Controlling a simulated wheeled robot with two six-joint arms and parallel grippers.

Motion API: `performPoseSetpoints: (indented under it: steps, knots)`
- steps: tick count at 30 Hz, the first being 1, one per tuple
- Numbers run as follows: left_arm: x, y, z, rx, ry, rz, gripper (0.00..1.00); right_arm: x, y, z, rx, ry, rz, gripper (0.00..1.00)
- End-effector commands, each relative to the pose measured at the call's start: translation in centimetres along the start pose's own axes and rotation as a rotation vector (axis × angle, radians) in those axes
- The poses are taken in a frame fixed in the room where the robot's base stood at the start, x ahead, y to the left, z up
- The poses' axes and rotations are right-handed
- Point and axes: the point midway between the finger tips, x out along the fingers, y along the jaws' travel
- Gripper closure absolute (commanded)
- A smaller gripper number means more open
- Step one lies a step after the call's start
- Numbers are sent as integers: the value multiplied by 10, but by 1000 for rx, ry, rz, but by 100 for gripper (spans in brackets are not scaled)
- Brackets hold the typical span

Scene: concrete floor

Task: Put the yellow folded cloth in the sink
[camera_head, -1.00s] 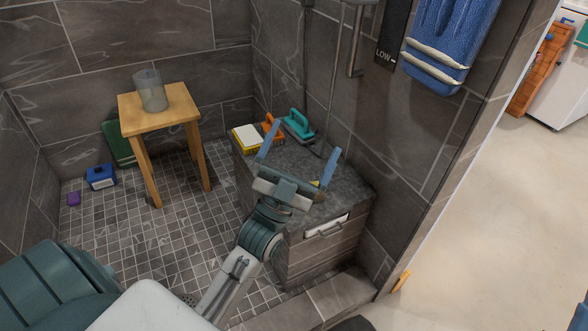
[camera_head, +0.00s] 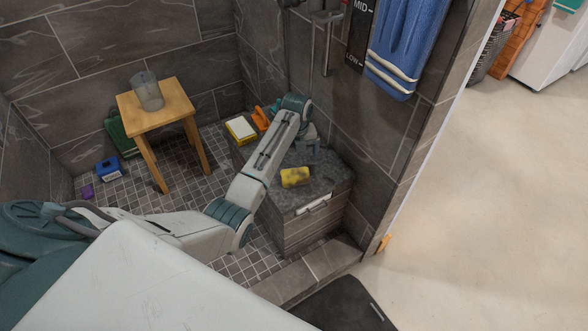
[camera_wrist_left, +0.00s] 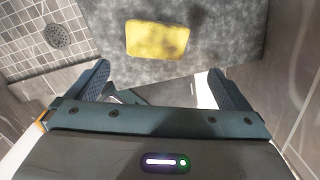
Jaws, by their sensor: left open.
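The yellow folded cloth (camera_head: 295,177) lies flat on the dark stone top of a low bench (camera_head: 322,168), near its front edge. In the left wrist view the cloth (camera_wrist_left: 157,40) lies beyond the fingertips, roughly centred between them and not touched. My left gripper (camera_wrist_left: 158,76) is open and empty, with its fingers wide apart. In the head view it (camera_head: 308,143) is above the bench, behind the cloth, and its fingers are mostly hidden by my wrist. My right gripper is not in view. No sink shows.
A yellow-and-white block (camera_head: 242,130) and an orange-handled item (camera_head: 261,118) lie at the bench's back left. A blue towel (camera_head: 405,50) hangs on the right wall. Open concrete floor (camera_head: 480,220) lies to the right.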

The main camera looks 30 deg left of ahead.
Motion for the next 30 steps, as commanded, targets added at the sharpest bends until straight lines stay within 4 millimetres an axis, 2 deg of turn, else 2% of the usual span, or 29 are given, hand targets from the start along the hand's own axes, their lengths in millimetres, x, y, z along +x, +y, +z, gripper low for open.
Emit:
performPoseSetpoints:
  steps: [2,4,12,19,21,23,27,30]
  knots:
    - [-3,3,-3,34,36,26,0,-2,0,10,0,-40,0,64]
    - [4,5,-5,49,52,36,0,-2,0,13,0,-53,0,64]
    - [45,6,-7,50,54,38,0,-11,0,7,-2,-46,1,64]
    - [64,6,-7,49,53,37,0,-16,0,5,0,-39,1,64]
    - [75,6,-6,49,53,37,0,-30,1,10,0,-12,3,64]
    - [84,6,-6,49,52,36,0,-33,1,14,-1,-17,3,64]
    - [100,6,-6,49,52,36,0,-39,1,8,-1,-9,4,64]
    - [103,6,-6,49,50,35,0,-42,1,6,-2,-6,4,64]
